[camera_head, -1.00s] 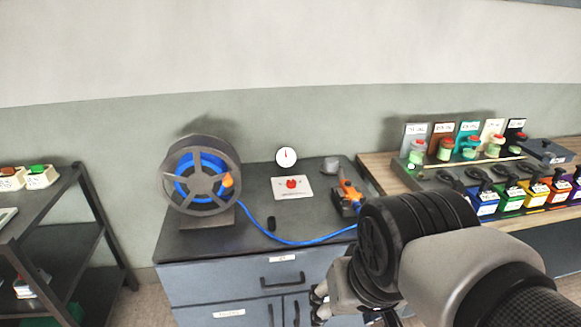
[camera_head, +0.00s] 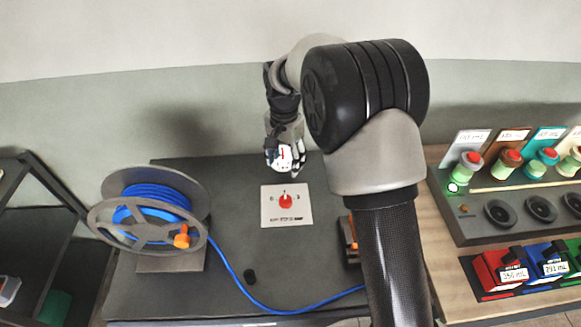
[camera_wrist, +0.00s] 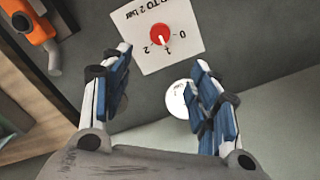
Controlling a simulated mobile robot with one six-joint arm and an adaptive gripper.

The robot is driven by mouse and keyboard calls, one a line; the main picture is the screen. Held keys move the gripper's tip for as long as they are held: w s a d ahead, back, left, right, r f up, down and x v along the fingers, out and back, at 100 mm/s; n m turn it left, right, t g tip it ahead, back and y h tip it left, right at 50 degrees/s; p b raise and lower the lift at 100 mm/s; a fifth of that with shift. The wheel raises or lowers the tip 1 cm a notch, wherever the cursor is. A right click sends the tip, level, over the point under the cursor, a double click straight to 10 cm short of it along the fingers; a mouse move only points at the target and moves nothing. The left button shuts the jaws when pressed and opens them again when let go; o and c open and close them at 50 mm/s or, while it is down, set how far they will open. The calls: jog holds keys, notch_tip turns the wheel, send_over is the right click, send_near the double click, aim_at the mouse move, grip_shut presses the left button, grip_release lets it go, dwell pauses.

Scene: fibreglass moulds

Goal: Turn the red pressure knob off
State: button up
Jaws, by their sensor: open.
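The red pressure knob (camera_head: 285,201) sits on a white plate (camera_head: 270,215) on the dark cabinet top. In the wrist view the knob (camera_wrist: 160,35) shows beyond the fingertips, its pale pointer towards the middle mark, between 0 and 2. My gripper (camera_head: 286,166) is just behind the plate in the head view, apart from the knob. In the wrist view my gripper (camera_wrist: 160,60) is open and empty, its two blue-padded fingers spread. A round white gauge (camera_wrist: 180,98) shows between the fingers.
A hose reel (camera_head: 150,215) with blue hose stands left on the cabinet. An orange tool (camera_wrist: 35,30) lies right of the plate, mostly hidden by my arm in the head view. A bench (camera_head: 455,270) with bottles and coloured bins is at the right.

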aim_at(285, 199)
notch_tip(285, 199, down, 17)
jog(key=b, duration=0.4)
jog(key=shift+s+a+f, duration=0.1)
jog(key=shift+s+f, duration=0.05)
jog(key=shift+f, duration=0.05)
jog(key=c, duration=1.1)
jog(key=shift+o, duration=0.2)
jog(key=shift+n, duration=0.3)
jog(key=n, duration=0.5)
jog(key=shift+n+p, duration=0.3)
jog(key=shift+p, duration=0.1)
jog(key=n, duration=0.5)
jog(key=shift+n, duration=0.3)
jog(key=shift+p, duration=0.3)
